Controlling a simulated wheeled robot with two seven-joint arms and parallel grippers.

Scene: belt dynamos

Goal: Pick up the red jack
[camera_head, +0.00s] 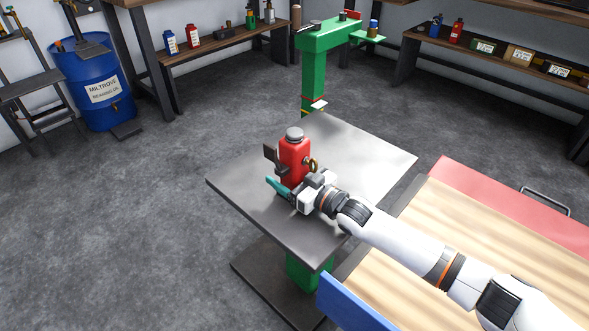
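The red jack (295,151) is a bottle-shaped red body with a grey cap and a brass ring on its right side. It stands upright on the grey metal table (352,143). My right gripper (294,171) reaches in from the lower right, low against the near side of the jack. A dark finger part shows at the jack's left side. The jack and the gripper body hide the rest of the fingers, so I cannot tell whether they are closed on it. My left gripper is not in view.
A wooden bench top (470,249) with a red panel (510,203) lies at the right, under my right arm. A green column (313,78) stands behind the table. A blue barrel (88,80) stands at the far left. The table is clear around the jack.

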